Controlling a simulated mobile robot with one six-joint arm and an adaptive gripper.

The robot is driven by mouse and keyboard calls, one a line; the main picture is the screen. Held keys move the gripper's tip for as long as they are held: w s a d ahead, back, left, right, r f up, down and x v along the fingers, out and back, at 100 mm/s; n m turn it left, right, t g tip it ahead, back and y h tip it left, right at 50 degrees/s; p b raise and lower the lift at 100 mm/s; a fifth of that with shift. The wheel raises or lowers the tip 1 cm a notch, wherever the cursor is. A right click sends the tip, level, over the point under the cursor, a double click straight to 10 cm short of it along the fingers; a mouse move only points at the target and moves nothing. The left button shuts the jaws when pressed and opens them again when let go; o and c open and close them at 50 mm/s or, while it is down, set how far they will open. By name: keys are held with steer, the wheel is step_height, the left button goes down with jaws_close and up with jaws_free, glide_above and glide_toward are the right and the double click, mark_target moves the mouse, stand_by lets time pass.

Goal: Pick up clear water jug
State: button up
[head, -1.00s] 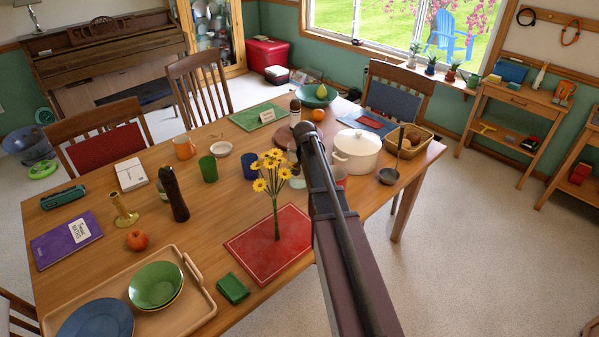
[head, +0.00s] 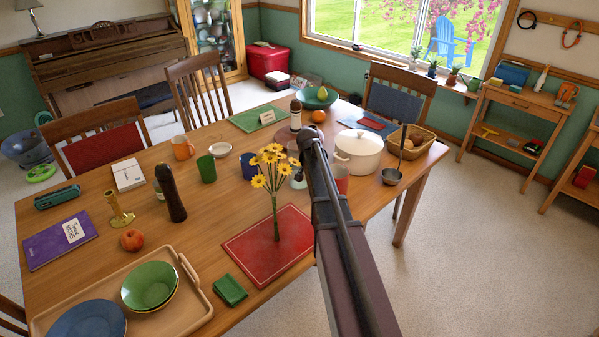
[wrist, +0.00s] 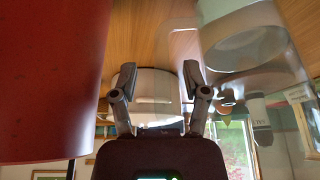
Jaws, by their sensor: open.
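The clear water jug (wrist: 255,55) is large and see-through at the right of the wrist view, beside my gripper and not between its fingers. In the head view the jug (head: 298,180) shows only in part, between the yellow flowers and my arm. My gripper (wrist: 160,80) is open and empty, with its two fingers apart. In the head view my arm hides the gripper. The wrist view looks upside down, with the table top at its upper edge.
A red cup (wrist: 50,80) is close at the left of the wrist view; it also shows beside my arm (head: 342,179). A white pot (head: 358,153) stands beyond the gripper. The flowers (head: 272,170) stand in front of the jug. A dark-topped bottle (head: 295,115) is behind.

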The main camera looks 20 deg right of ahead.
jaws_close()
steer(key=shift+r+p, duration=0.3)
stand_by(0.7)
steer(key=shift+r+p, duration=4.5)
steer(key=shift+r, duration=0.2)
